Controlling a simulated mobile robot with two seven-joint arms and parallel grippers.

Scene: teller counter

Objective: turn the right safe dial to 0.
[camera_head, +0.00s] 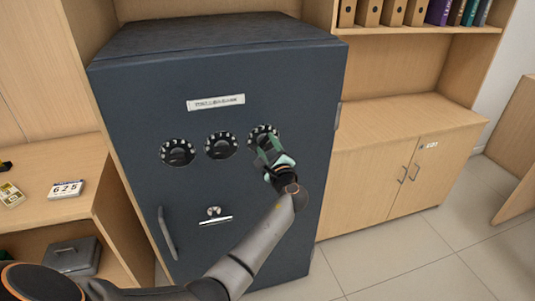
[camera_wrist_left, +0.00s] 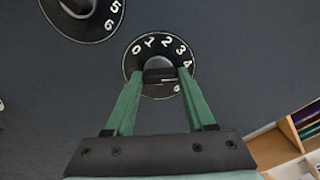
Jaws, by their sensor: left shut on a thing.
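The dark blue-grey safe (camera_head: 140,110) stands upright with three black numbered dials in a row on its door. The right dial (camera_head: 262,131) is partly covered by my left gripper (camera_head: 267,150), whose arm reaches up from below. In the left wrist view the right dial (camera_wrist_left: 152,51) shows white numbers 0, 1, 2, 3, 4 and 6; the rest is hidden. There the green fingers of my left gripper (camera_wrist_left: 159,76) are shut on the dial's knob, one on each side. I cannot tell which number the dial is set to. My right gripper is not in view.
The middle dial (camera_head: 221,146) and left dial (camera_head: 178,151) sit left of the right dial. Below are a small key-like knob (camera_head: 213,211) and a door handle (camera_head: 167,233). A wooden cabinet (camera_head: 375,170) stands right of the safe, a desk (camera_head: 50,150) left.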

